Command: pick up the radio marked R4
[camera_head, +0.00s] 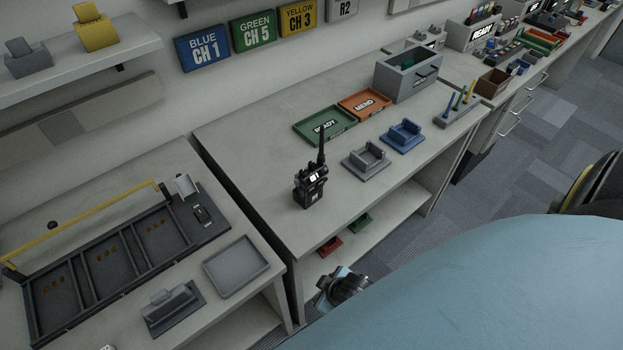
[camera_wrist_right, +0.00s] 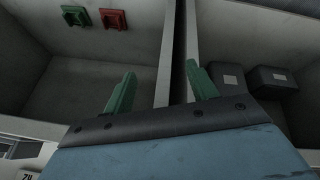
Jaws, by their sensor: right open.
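A black handheld radio (camera_head: 311,187) with a long antenna stands upright near the front left of the middle table in the head view. It has a small lit screen and a pale mark lower down that I cannot read. My right gripper (camera_wrist_right: 157,75) shows two green fingers spread apart with nothing between them in the right wrist view. It faces the lower shelves, and the radio is not in that view. A light blue and black part of my arm (camera_head: 341,289) shows below the table's front edge, apart from the radio. My left gripper is not in view.
Grey (camera_head: 366,159) and blue (camera_head: 404,136) cradles stand right of the radio. Green (camera_head: 312,139) and orange (camera_head: 364,105) trays lie behind. A green holder (camera_wrist_right: 75,16) and red holder (camera_wrist_right: 114,19) sit on the lower shelf. Tabletop left of the radio is clear.

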